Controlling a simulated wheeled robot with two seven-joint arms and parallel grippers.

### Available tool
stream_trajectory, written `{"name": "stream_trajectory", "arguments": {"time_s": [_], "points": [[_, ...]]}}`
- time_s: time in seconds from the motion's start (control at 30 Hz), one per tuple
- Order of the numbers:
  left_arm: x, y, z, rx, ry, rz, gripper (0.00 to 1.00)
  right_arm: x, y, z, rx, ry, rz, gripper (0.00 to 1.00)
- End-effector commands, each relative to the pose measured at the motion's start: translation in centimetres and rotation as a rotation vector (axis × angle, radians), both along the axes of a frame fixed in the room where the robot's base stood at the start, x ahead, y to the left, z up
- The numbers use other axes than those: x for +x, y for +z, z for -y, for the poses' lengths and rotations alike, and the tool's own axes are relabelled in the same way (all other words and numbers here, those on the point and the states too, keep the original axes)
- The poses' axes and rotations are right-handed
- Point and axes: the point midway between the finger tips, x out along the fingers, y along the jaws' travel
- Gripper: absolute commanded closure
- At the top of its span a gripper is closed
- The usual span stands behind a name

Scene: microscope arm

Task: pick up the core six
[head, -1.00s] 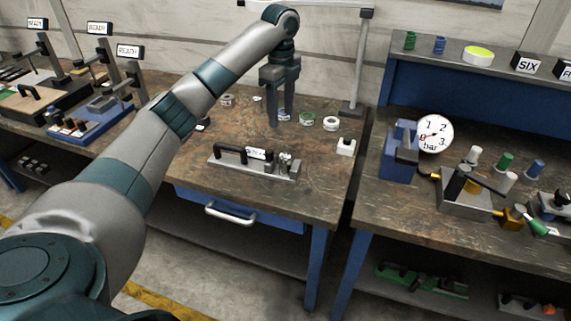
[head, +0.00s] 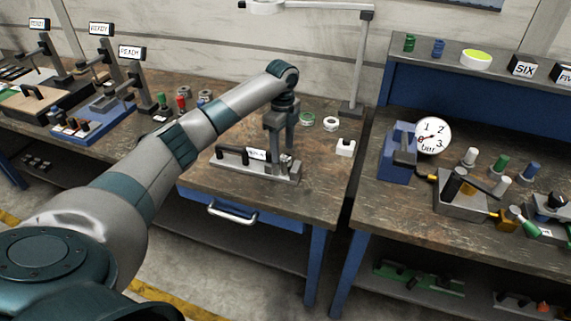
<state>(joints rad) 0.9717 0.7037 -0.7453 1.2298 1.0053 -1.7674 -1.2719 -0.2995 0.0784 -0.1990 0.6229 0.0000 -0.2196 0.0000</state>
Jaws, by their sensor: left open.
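My left gripper (head: 281,152) points straight down over the right end of a grey metal fixture (head: 240,167) on the middle bench. Its fingers are apart, with their tips close to small metal parts at that end. I cannot tell whether they touch. The fixture has a black handle (head: 231,152) and a small white label (head: 257,155) too small to read. I cannot make out which part is the core six. A block marked SIX (head: 522,66) stands on the upper right shelf, far from the gripper. My right gripper is not in view.
A green-and-white ring (head: 306,119), a white ring (head: 330,124) and a white block (head: 345,147) lie right of the gripper. A lamp post (head: 358,70) stands behind. The right bench holds a gauge (head: 433,135) and valve parts. The bench's front right is clear.

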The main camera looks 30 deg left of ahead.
Motion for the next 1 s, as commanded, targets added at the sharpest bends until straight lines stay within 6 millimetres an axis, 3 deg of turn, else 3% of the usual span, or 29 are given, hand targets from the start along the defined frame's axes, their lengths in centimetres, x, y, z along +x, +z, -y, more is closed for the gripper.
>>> {"name": "stream_trajectory", "arguments": {"time_s": [0.37, 0.73, 1.0], "points": [[0.0, -0.4, 0.2, 0.000, -0.001, -0.002, 0.47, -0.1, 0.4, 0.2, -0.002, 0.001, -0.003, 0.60], [0.0, -4.5, 1.0, 0.000, 0.000, -0.001, 0.47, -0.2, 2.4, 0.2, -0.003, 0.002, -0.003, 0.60], [0.0, -5.2, 1.0, 0.000, 0.000, 0.001, 0.47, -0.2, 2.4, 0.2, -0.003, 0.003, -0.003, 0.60]]}}
